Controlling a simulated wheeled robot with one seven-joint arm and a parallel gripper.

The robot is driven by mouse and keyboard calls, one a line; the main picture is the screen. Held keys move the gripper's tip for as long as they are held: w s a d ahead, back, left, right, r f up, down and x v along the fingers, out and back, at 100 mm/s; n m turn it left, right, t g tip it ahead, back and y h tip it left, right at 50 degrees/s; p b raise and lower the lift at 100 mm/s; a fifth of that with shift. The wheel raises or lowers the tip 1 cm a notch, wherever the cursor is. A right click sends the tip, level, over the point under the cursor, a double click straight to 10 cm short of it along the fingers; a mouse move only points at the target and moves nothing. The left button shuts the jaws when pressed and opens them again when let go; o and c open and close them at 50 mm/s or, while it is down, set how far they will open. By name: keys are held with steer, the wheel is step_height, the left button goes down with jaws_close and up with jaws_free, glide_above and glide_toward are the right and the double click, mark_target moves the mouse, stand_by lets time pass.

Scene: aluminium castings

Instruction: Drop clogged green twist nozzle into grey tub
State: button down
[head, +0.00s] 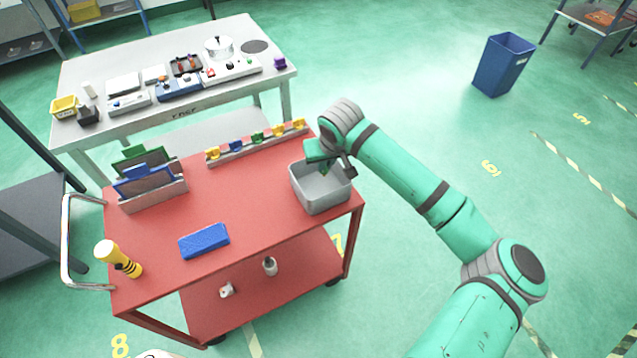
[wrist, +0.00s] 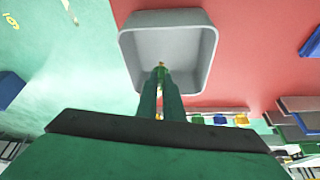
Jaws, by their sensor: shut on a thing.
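My gripper (head: 326,168) is over the tub's opening, pointing down. In the wrist view the gripper (wrist: 160,88) is shut on the green twist nozzle (wrist: 161,68), of which only a small green and yellowish end shows between the fingertips. The tub (wrist: 140,60) shows behind the fingertips there, and its visible floor looks empty. Most of the nozzle is hidden by the fingers. In the head view I cannot tell the nozzle from the gripper.
On the red cart (head: 255,205), a rail with several coloured pieces (head: 257,142) runs along the back edge. A white workbench (head: 75,72) is behind.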

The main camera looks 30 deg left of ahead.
steer(key=shift+d+f, duration=0.2)
steer(key=shift+f, duration=0.35)
steer(key=shift+w+f, duration=0.15)
steer(key=shift+w, duration=0.05)
steer(key=c, duration=1.8)
jaws_free()
steer(key=v, duration=1)
steer(key=shift+d+r, duration=0.25)
steer(key=shift+r, duration=0.1)
steer(key=shift+s+a, duration=0.1)
